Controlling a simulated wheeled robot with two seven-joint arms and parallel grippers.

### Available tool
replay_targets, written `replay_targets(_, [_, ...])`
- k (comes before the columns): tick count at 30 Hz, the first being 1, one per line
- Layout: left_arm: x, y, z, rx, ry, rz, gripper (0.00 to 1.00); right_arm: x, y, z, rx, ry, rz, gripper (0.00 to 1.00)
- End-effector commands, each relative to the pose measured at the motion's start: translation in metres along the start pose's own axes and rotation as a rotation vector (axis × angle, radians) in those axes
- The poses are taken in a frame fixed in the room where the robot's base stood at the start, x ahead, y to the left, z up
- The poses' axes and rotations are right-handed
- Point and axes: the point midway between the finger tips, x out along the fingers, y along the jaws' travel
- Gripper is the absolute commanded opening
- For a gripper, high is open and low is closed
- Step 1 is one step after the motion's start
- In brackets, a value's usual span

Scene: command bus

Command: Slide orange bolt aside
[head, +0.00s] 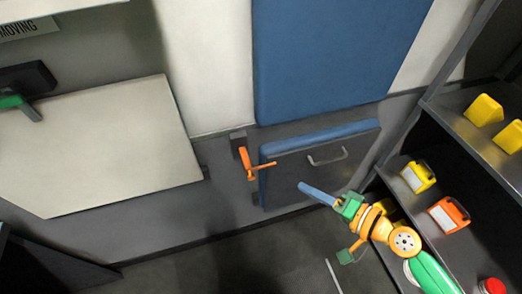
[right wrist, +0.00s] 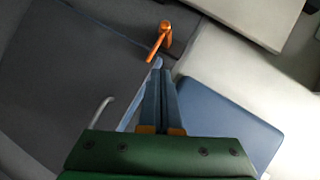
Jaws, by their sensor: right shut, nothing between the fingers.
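The orange bolt (head: 246,162) is mounted on a dark bracket on the grey wall, with a thin orange handle pointing right toward the blue-edged flap (head: 330,136). It also shows in the right wrist view (right wrist: 165,36), just ahead of my fingertips. My right gripper (head: 302,187) is shut and empty, its blue fingers pointing left toward the bolt. In the head view a gap shows between its tips and the handle. In the right wrist view its shut fingers (right wrist: 158,68) appear very near the handle's end. My left gripper is not seen.
The flap has a grey handle (head: 327,158) close above my right gripper. Dark shelves with yellow boxes (head: 418,177) and an orange box (head: 449,215) stand at the right. A white panel (head: 95,150) is left of the bolt. The floor below is mostly clear.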

Motion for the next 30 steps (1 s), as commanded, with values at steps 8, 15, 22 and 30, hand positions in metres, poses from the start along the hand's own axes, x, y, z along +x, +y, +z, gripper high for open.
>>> replay_targets(8, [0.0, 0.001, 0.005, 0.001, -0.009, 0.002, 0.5, 0.0, -0.003, 0.001, 0.002, -0.004, -0.008, 0.0])
replay_targets(15, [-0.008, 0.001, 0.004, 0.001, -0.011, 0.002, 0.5, 0.016, -0.006, -0.002, 0.004, 0.001, -0.01, 0.0])
replay_targets(22, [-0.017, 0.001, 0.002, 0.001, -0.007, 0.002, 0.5, 0.067, -0.006, -0.001, 0.005, -0.001, -0.01, 0.0])
replay_targets(30, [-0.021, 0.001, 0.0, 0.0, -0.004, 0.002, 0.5, 0.114, -0.005, 0.015, 0.005, -0.005, -0.007, 0.0])
